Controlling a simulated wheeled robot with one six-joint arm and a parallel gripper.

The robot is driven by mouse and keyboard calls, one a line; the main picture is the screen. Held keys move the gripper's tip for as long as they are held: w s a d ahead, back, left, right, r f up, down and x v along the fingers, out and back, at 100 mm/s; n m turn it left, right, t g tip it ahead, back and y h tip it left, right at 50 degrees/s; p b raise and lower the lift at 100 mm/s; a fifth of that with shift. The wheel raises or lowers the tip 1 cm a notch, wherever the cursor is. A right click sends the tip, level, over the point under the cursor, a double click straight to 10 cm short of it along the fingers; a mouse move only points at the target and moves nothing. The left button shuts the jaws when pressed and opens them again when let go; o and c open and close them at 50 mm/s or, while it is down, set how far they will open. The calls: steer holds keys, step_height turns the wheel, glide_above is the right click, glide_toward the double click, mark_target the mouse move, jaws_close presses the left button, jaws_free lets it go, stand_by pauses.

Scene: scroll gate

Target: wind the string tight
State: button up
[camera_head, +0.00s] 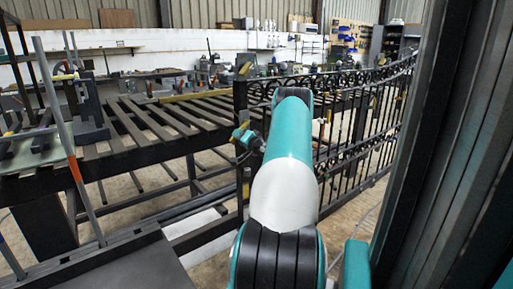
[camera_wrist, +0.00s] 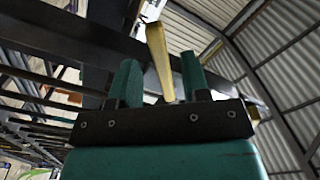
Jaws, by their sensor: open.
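My gripper (camera_wrist: 159,75) is open, with its two teal fingers apart in the wrist view. A yellow bar (camera_wrist: 158,58) shows upright between the fingers. I cannot tell whether either finger touches it. In the head view, my gripper (camera_head: 242,136) is beside the post at the left end of the black scroll gate (camera_head: 350,130), partly hidden by my arm. Small yellow pieces show on this post, one near its top (camera_head: 244,69). I cannot make out a string in either view.
A slatted dark metal bench (camera_head: 150,118) stands left of the gate. A grey rod with an orange band (camera_head: 73,165) leans at the far left. A dark upright frame (camera_head: 435,130) closes off the right side.

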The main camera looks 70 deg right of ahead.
steer(key=b+v, duration=0.1)
steer(key=v, duration=1.1)
steer(key=shift+s, duration=0.25)
steer(key=shift+a, duration=0.1)
